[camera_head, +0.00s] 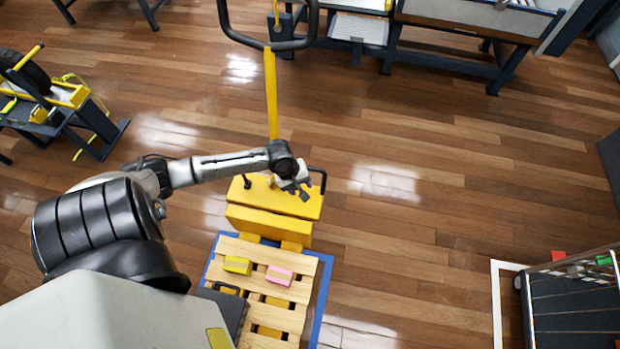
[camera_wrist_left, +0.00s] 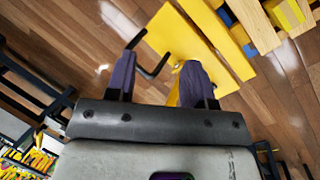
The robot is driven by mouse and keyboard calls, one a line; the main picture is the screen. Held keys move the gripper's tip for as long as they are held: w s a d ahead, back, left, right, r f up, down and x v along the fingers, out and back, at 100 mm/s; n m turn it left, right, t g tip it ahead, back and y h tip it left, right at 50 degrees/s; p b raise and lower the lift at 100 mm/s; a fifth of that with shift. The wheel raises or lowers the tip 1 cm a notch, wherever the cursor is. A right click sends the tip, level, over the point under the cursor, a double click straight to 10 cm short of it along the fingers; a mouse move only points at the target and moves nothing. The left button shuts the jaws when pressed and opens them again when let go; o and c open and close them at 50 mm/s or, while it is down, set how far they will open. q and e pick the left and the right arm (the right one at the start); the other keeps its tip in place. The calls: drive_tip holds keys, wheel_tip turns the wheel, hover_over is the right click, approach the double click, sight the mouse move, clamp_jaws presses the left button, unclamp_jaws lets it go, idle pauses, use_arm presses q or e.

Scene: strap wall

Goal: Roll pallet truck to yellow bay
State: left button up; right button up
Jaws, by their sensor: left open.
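The yellow pallet truck (camera_head: 274,208) stands mid-floor, its yellow tiller (camera_head: 271,95) rising to a black loop handle (camera_head: 268,44). A wooden pallet (camera_head: 290,320) lies over its forks, carrying a yellow box (camera_head: 238,265) and a pink box (camera_head: 279,275). My left gripper (camera_head: 297,188) is open and empty above the truck's body, near a small black bar (camera_head: 322,175) on its right side. In the left wrist view, the black bar (camera_wrist_left: 164,64) shows beyond and between the open fingers (camera_wrist_left: 160,74); contact cannot be told. My right gripper is out of view. No yellow bay is visible.
Blue tape (camera_head: 325,285) outlines the floor around the pallet. A white floor outline (camera_head: 496,300) and dark rack (camera_head: 575,300) are at lower right. A bench (camera_head: 460,40) stands at the back and a strapping cart (camera_head: 60,110) at left.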

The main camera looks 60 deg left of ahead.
use_arm(q)
drive_tip(key=w+a+f+n+b, duration=0.4)
drive_tip(key=a+f+n+b, duration=0.2)
drive_tip(key=a+f+b, duration=0.25)
drive_tip(key=n+t+b, duration=0.2)
drive_tip(key=n+b, duration=0.3)
drive_tip(key=b, duration=0.2)
approach(311, 168)
drive_tip(key=shift+y, duration=0.5)
drive_tip(key=b+x, duration=0.9)
drive_tip(key=shift+w+d+f, duration=0.1)
drive_tip(key=shift+w+d, duration=0.1)
drive_tip(key=shift+d, duration=0.2)
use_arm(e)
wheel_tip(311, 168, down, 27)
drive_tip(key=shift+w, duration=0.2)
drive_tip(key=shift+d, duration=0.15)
use_arm(q)
drive_tip(key=c, duration=0.4)
clamp_jaws()
